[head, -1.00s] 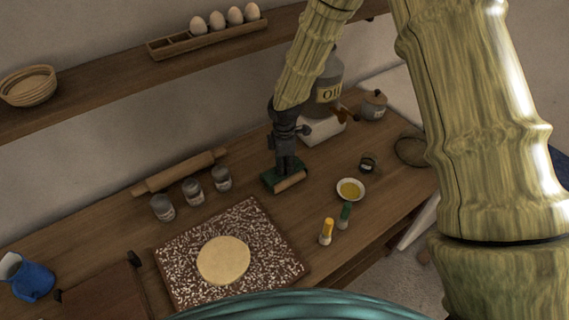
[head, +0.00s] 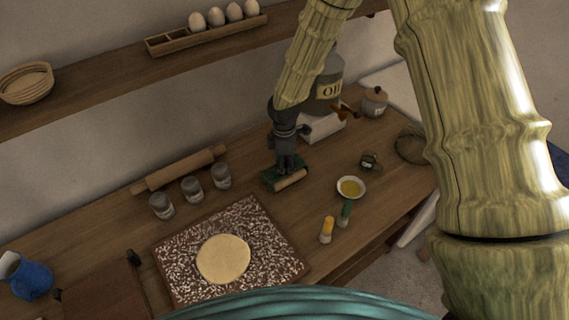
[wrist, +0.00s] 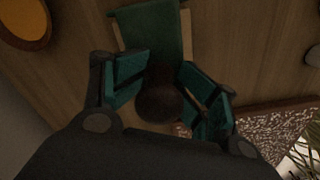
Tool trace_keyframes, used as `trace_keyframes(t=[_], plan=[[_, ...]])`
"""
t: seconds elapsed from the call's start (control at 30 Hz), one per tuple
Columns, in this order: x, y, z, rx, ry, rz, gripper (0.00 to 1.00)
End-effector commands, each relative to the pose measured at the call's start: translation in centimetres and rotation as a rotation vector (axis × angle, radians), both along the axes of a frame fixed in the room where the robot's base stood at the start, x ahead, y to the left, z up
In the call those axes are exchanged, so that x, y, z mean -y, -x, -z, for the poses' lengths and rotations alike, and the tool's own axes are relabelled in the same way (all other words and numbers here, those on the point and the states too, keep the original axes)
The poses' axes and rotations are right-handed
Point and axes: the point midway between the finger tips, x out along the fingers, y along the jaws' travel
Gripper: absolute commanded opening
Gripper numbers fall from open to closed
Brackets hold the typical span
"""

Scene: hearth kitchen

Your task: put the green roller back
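A green piece (head: 271,175) with a pale wooden roll (head: 291,179) along its front edge sits on the wooden table, right below my gripper (head: 288,166). In the wrist view the flat green top (wrist: 156,28) has tan edges on both sides. A dark round knob (wrist: 160,98) stands between the two green-padded fingers of my gripper (wrist: 167,80). The fingers lie close on both sides of the knob; whether they press on it cannot be told. The underside of the green piece is hidden.
To the right stand a bowl of yellow oil (head: 351,187), a green-topped bottle (head: 345,214) and a yellow-topped bottle (head: 327,230). An oil can (head: 327,88) is behind. A speckled board with dough (head: 223,259), several grey jars (head: 192,189) and a rolling pin (head: 180,169) lie left.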

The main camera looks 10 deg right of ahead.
Motion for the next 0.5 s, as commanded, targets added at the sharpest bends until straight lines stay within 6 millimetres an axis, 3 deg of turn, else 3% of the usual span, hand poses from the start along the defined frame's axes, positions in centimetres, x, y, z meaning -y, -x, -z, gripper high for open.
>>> trace_keyframes(t=[0.5], plan=[[0.0, -0.2, -6.1, 0.005, -0.002, 0.001, 0.50]])
